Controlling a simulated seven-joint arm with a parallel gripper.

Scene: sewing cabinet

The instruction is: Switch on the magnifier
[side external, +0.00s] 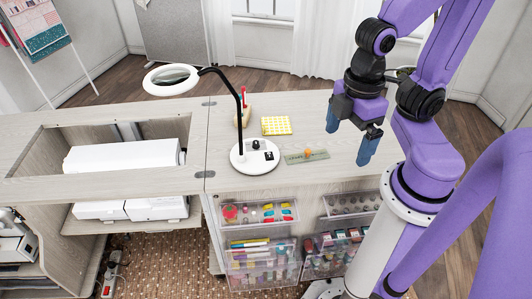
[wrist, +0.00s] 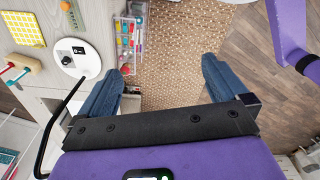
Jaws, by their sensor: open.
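The magnifier lamp (side external: 255,157) stands on the cabinet top. It has a white round base, a black curved arm and a white ring head (side external: 171,79) that reaches out to the left. A small black block and a dark knob sit on its base. The base also shows in the wrist view (wrist: 78,57), with the black switch block (wrist: 79,50) at its right part.
A yellow checked pad (side external: 276,125) and a green strip with an orange knob (side external: 306,156) lie near the base. A wooden holder with a red tool (side external: 243,112) stands behind the lamp. Clear drawers (side external: 262,212) of sewing supplies hang at the front. A white machine (side external: 122,156) sits in the left opening.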

